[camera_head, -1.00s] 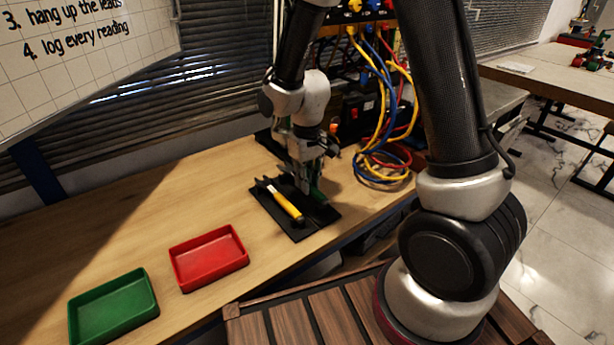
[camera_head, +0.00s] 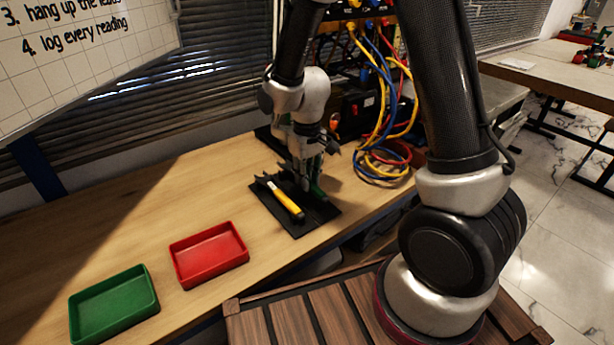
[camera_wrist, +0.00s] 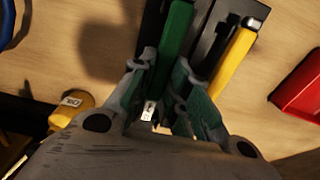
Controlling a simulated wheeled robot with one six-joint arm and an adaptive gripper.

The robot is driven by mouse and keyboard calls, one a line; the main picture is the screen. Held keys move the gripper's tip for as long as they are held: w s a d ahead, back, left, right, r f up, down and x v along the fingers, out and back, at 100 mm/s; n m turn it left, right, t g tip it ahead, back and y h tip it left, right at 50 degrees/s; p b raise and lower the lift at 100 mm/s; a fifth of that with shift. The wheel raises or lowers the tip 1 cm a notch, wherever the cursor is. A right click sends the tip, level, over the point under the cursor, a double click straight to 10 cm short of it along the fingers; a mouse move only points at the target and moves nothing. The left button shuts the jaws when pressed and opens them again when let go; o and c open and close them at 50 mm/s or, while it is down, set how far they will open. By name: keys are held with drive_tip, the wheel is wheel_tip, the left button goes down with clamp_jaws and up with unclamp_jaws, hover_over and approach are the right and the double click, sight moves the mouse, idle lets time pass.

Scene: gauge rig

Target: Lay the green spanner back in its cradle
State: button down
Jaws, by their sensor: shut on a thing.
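My gripper (camera_head: 308,184) points down over the right part of a black tool cradle (camera_head: 325,211) on the bench. It is shut on the green spanner (camera_wrist: 177,42), whose green handle runs up from between the fingertips (camera_wrist: 166,66) in the wrist view. A silvery end (camera_wrist: 148,110) shows between the fingers. In the head view only a little of the spanner (camera_head: 316,190) shows beside the fingers. The spanner lies along the cradle's length, roughly beside a yellow-handled tool (camera_head: 287,203) in the cradle. I cannot tell whether the spanner touches the cradle.
A red tray (camera_head: 208,254) and a green tray (camera_head: 113,305) stand on the bench to the left. Yellow, blue and red leads (camera_head: 384,160) hang close to the right of my gripper. The bench between cradle and trays is clear.

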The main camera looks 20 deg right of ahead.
drive_tip(key=shift+f, duration=0.7)
drive_tip(key=c, duration=1.3)
unclamp_jaws()
wheel_tip(320, 180, up, 12)
drive_tip(key=shift+s, duration=0.1)
